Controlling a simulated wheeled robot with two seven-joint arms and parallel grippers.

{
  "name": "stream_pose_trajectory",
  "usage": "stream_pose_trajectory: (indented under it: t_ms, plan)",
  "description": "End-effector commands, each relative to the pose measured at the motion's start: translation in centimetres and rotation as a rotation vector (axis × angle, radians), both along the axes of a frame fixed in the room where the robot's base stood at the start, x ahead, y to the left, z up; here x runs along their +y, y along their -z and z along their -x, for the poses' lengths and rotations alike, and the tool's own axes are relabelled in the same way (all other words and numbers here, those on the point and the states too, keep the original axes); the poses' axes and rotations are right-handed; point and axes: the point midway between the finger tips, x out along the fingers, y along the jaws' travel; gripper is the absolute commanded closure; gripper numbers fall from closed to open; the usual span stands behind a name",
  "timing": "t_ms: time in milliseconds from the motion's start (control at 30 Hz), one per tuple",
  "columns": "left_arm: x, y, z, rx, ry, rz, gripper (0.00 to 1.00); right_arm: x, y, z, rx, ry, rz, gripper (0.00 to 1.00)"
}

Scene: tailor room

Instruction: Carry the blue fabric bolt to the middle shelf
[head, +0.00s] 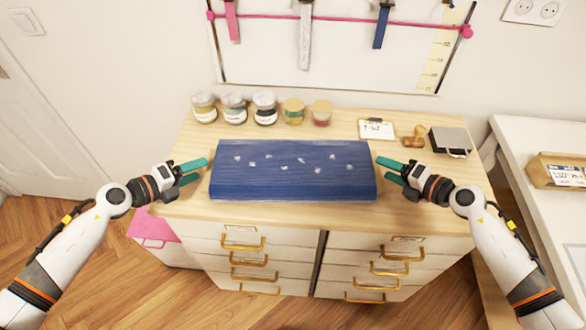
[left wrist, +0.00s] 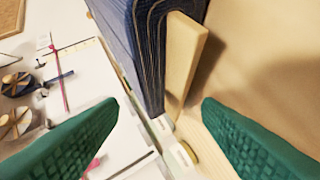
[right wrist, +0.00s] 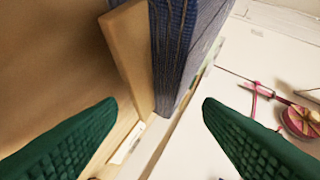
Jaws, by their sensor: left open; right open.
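The blue fabric bolt (head: 290,178) lies flat on the wooden top of the drawer cabinet (head: 330,216), long side across, with pale marks on its upper face. My left gripper (head: 192,171) is open just off the bolt's left end. In the left wrist view the bolt's end (left wrist: 150,45) and the edge of a pale wooden board (left wrist: 184,55) show between and beyond the green fingers. My right gripper (head: 390,170) is open just off the right end. In the right wrist view the bolt's end (right wrist: 180,50) shows beyond the fingers. No shelf is clearly visible.
Several jars (head: 234,107) stand behind the bolt, with a clipboard (head: 376,129), a wooden stamp (head: 415,137) and a dark box (head: 450,141) at the back right. A white table (head: 530,135) stands right.

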Motion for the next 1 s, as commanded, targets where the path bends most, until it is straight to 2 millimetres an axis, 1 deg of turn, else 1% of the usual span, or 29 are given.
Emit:
stream_pose_trajectory:
  t_ms: [33, 100, 300, 667, 700, 867, 1000]
  plan:
    - [-0.7, 0.2, -0.7, -0.002, 0.000, 0.003, 0.41, 0.7, 0.2, -0.7, -0.002, -0.001, -0.002, 0.40]
    - [-1.4, 0.6, -1.4, -0.001, 0.001, 0.003, 0.41, 1.3, 0.6, -1.5, 0.000, -0.001, -0.002, 0.40]
    - [-2.6, 1.4, -2.7, 0.000, 0.000, 0.001, 0.41, 2.5, 1.4, -2.8, 0.001, -0.001, -0.001, 0.40]
    - [-2.9, 1.7, -3.0, 0.001, 0.001, 0.000, 0.41, 2.8, 1.7, -3.1, 0.000, -0.001, 0.001, 0.40]
    - [-2.9, 1.7, -3.0, 0.001, 0.001, 0.000, 0.43, 2.8, 1.7, -3.1, 0.000, -0.001, 0.001, 0.41]
    - [-2.9, 1.6, -3.0, 0.001, 0.000, -0.001, 0.69, 2.7, 1.7, -3.1, 0.000, -0.001, 0.001, 0.68]
    - [-2.9, 1.7, -3.0, 0.000, 0.001, -0.001, 0.92, 2.7, 1.7, -3.1, 0.001, -0.001, 0.001, 0.91]
